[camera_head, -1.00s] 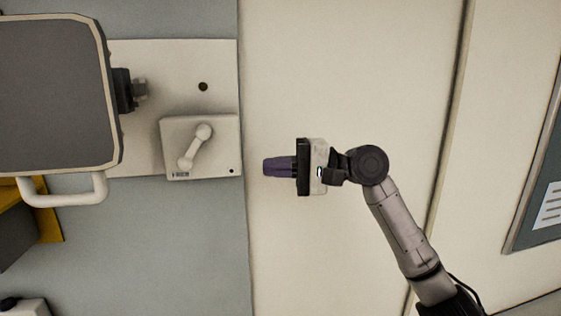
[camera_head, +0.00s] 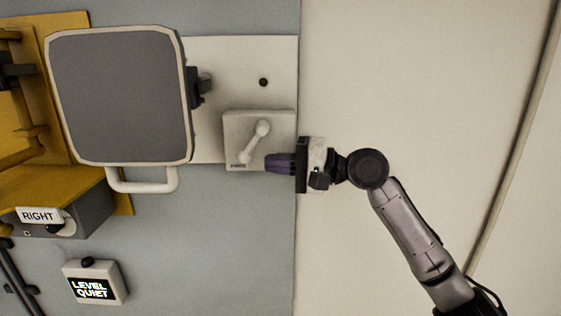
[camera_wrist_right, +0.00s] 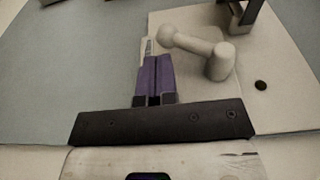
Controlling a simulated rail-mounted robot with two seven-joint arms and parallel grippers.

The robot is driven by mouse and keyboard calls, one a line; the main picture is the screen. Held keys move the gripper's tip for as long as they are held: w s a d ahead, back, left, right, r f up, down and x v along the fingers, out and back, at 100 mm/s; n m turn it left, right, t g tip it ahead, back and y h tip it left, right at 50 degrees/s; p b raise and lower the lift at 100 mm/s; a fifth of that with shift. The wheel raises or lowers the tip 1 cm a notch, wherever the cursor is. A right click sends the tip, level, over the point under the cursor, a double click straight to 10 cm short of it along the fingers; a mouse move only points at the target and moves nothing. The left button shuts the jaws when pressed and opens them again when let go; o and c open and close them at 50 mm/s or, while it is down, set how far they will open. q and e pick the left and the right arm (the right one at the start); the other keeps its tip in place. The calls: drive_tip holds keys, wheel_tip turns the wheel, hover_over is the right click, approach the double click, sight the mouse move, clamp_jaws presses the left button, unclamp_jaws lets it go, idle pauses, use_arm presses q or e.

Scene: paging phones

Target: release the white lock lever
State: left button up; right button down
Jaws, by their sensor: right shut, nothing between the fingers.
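The white lock lever (camera_head: 255,141) is a pale handle with a round knob at each end, on a square white plate (camera_head: 234,121). It stands tilted, its upper end to the right. My right gripper (camera_head: 268,163), with purple fingers, is shut and empty, its fingertips over the plate's lower right part, just right of the lever's lower end. In the right wrist view the lever (camera_wrist_right: 195,45) lies just beyond and right of the shut fingers (camera_wrist_right: 153,60); I cannot tell whether they touch. My left gripper is not in view.
A grey square panel (camera_head: 120,95) with a pale rim and a white handle (camera_head: 143,187) is left of the lever. A yellow frame, a box labelled RIGHT (camera_head: 40,215) and a LEVEL QUIET box (camera_head: 94,284) are further left. The pale floor (camera_head: 430,90) at right is clear.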

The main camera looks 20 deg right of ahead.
drive_tip(key=shift+w+a+f+t+y+b, duration=0.1)
drive_tip(key=shift+a+t+y+b, duration=0.3)
drive_tip(key=shift+y, duration=0.2)
drive_tip(key=shift+d, duration=0.1)
